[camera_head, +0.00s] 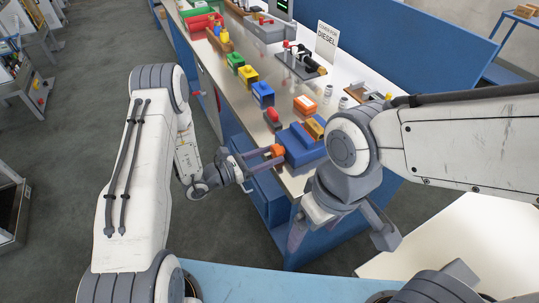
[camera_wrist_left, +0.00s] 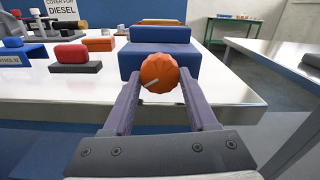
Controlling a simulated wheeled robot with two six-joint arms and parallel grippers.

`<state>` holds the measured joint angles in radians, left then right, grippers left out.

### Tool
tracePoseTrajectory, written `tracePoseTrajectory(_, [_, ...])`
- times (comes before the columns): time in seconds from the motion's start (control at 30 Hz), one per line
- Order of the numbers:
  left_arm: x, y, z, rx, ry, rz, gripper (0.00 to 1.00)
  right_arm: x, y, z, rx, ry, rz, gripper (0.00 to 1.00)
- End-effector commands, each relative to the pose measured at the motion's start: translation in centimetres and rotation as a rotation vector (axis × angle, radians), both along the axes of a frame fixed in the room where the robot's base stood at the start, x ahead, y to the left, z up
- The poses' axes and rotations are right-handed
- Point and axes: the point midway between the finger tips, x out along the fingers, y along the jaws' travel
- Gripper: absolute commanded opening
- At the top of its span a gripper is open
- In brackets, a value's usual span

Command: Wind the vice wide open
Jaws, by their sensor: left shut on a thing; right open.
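The blue vice (camera_head: 300,147) stands at the near end of the metal bench. In the left wrist view its blue body (camera_wrist_left: 190,58) has a second blue block behind it, and a yellow-orange piece shows beyond. An orange ribbed knob (camera_wrist_left: 160,73) with a pale mark sits on the vice's near face; it also shows in the head view (camera_head: 277,150). My left gripper (camera_wrist_left: 160,84) is shut on this knob, one finger on each side. My right gripper (camera_head: 340,232) is open and empty, in front of the bench end. My right arm hides part of the vice's right side.
A red-topped block (camera_head: 272,118), an orange block (camera_head: 305,104) and a blue block (camera_head: 262,94) stand on the bench beyond the vice. A sign reading DIESEL (camera_head: 326,40) stands further back. A pale table (camera_head: 460,245) is at the lower right.

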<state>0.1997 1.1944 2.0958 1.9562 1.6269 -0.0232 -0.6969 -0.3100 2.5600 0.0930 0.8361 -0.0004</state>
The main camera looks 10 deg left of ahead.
Motion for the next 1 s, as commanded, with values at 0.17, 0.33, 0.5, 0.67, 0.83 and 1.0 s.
tracePoseTrajectory(0.17, [-0.03,0.03,0.06,-0.097,0.145,0.001,0.03,0.00,0.00,0.22,0.000,0.000,0.000,0.89])
tracePoseTrajectory(0.33, [-0.03,0.02,0.04,-0.131,0.195,0.001,0.03,0.00,0.00,0.25,0.000,0.000,0.000,0.89])
tracePoseTrajectory(0.5, [-0.03,0.04,0.04,-0.131,0.195,0.001,0.03,0.00,0.00,0.24,0.000,0.000,0.000,0.89])
tracePoseTrajectory(0.67, [-0.03,0.03,0.04,-0.131,0.194,0.001,0.89,0.00,0.01,0.24,0.000,0.000,0.000,0.89])
tracePoseTrajectory(0.83, [-0.03,-0.03,0.04,-0.129,0.194,0.000,0.89,0.00,0.00,0.24,0.000,0.000,0.000,0.89])
tracePoseTrajectory(1.0, [-0.13,0.13,-0.01,-0.129,0.194,0.001,0.89,0.00,0.00,0.15,0.000,0.000,0.000,0.89])
